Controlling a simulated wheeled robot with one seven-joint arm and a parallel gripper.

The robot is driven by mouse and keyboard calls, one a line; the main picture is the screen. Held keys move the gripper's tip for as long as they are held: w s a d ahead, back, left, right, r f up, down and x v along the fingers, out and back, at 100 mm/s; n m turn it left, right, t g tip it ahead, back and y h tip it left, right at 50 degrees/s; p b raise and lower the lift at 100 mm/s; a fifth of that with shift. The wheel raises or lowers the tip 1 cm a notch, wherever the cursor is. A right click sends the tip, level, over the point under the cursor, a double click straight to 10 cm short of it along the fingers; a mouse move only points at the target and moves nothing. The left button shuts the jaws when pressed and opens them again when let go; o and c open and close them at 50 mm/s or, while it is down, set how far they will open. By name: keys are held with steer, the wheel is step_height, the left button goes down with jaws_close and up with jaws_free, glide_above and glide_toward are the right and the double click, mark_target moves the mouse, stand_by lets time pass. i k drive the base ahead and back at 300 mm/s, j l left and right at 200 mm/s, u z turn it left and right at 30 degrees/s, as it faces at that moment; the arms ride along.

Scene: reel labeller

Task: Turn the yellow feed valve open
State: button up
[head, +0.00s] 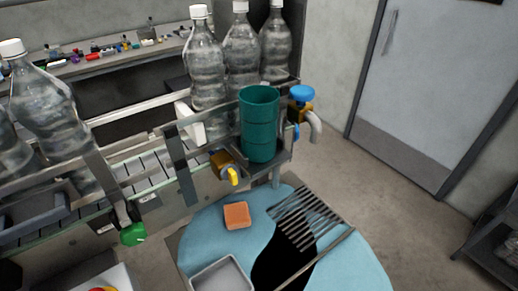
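The yellow feed valve (232,176) has a small yellow handle on a brass-coloured body, on the front side of the conveyor, just left of and below a teal cylinder (259,125). Its handle points down and slightly right. Whether the valve is open or shut cannot be told from this. My gripper is not in view, and nothing touches the valve.
A blue-handled valve (302,92) with a grey bent pipe is to the right. A green knob (133,233) is at lower left. Large bottles (207,70) stand behind. Below lie a light-blue surface (345,268), an orange block (237,216), a grey tray (220,278) and a grille (308,214).

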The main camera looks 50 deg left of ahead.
mark_target(229, 173)
steer(key=u, duration=1.3)
